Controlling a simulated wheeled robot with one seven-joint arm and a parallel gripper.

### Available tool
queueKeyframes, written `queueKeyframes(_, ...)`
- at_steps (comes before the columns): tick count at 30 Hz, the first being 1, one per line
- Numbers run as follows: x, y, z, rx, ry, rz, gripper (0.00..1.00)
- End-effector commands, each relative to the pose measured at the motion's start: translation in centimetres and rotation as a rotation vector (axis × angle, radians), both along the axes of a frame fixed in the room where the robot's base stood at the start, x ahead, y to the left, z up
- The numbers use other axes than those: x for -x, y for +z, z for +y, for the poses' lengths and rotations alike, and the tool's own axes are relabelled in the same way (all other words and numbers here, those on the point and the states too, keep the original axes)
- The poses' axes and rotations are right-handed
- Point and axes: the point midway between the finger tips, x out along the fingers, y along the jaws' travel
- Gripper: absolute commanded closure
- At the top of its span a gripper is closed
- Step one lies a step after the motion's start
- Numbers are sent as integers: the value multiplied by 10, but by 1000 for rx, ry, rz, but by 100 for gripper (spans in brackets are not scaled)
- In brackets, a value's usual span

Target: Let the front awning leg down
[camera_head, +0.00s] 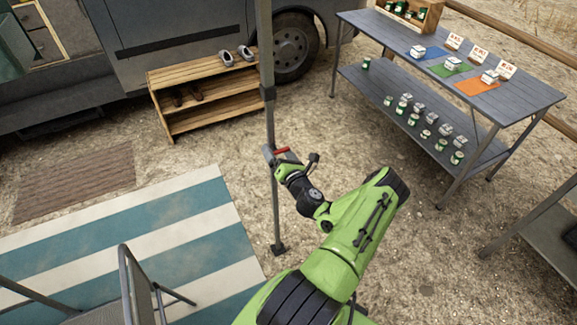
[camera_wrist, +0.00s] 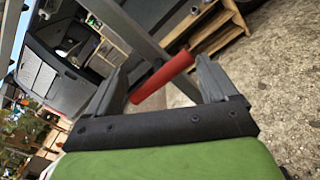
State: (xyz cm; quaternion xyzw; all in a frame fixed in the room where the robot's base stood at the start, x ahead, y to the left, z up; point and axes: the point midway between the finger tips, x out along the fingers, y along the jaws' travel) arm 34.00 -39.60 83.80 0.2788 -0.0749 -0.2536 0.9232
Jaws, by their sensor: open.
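The front awning leg (camera_head: 269,120) is a thin grey pole that stands upright, with a dark collar partway up and a small foot on the ground. A red lever (camera_head: 281,150) sticks out from it to the right at my gripper (camera_head: 276,155). In the wrist view the red lever (camera_wrist: 163,76) lies slantwise between the two fingers of my gripper (camera_wrist: 158,84), and the grey leg (camera_wrist: 132,32) passes behind it. The fingers are apart, one on each side of the lever. I cannot tell whether either finger touches it.
A wooden step shelf (camera_head: 205,88) with shoes stands by the van behind the leg. A striped mat (camera_head: 150,245) and a chair (camera_head: 128,285) are at lower left. A grey two-tier table (camera_head: 430,60) with tins stands at right. Gravel between is clear.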

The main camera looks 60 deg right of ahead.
Motion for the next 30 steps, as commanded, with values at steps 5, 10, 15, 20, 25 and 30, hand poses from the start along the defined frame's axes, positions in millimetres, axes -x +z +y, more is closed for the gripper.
queueKeyframes(5, 47, 1, 26, -10, -5, -1, 14)
queueKeyframes(10, 82, 2, 47, -5, -7, -2, 14)
queueKeyframes(15, 99, 1, 58, 0, -3, 0, 14)
queueKeyframes(20, 101, 1, 59, 3, -2, 1, 14)
queueKeyframes(25, 100, 1, 59, 3, -2, 1, 14)
queueKeyframes(30, 100, 1, 59, 3, -1, 1, 14)
